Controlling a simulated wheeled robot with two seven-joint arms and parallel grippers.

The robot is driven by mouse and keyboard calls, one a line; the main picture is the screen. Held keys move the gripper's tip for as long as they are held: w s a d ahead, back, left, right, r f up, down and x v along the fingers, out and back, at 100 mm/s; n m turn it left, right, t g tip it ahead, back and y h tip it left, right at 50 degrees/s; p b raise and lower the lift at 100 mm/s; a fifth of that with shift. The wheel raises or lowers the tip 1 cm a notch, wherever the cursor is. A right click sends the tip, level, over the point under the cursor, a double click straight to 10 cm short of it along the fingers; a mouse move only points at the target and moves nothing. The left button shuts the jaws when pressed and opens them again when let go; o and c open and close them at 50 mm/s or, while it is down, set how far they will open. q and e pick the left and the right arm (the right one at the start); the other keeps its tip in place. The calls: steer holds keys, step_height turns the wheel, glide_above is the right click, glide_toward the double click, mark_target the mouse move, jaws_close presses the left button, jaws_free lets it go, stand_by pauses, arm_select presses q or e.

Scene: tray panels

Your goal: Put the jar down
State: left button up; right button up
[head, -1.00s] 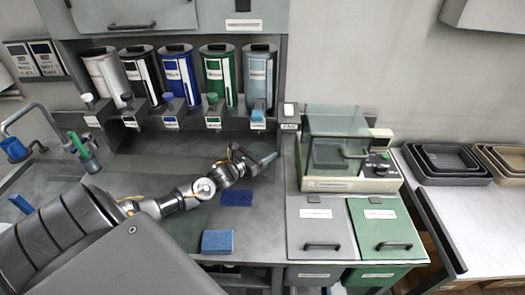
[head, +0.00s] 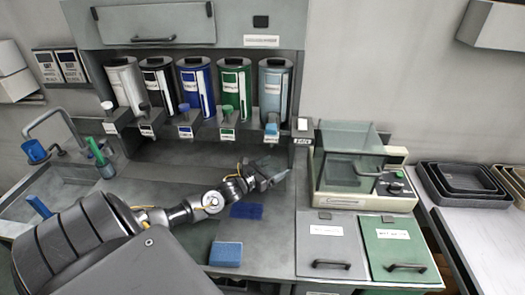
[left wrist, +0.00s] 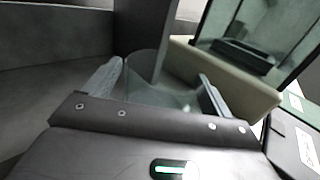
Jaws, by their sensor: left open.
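My left gripper (head: 268,177) is open over the grey counter, below the dispensers and left of the glass-walled box. Its two fingers also show in the left wrist view (left wrist: 158,88), spread apart. Between them is a clear, rounded, see-through shape (left wrist: 150,72) that looks like the glass jar. It appears to stand between the fingers, but I cannot tell whether either finger touches it. In the head view I cannot make out the jar clearly near the fingertips. My right gripper is not in view.
Several dispenser canisters (head: 194,88) hang above the counter. The glass-walled box (head: 350,165) stands right of the gripper. A dark blue mat (head: 246,211) and a blue sponge (head: 226,254) lie on the counter. Grey (head: 330,245) and green (head: 398,245) lidded bins are at front right.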

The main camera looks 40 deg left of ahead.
arm_select(q)
steer(key=s, duration=0.3)
steer(key=s+a+b, duration=0.1)
steer(key=s, duration=0.5)
steer(key=shift+s+a+f+b, duration=0.15)
steer(key=shift+s+b, duration=0.15)
steer(key=shift+b, duration=0.1)
steer(key=shift+s+a, duration=0.1)
steer(key=shift+s, duration=0.7)
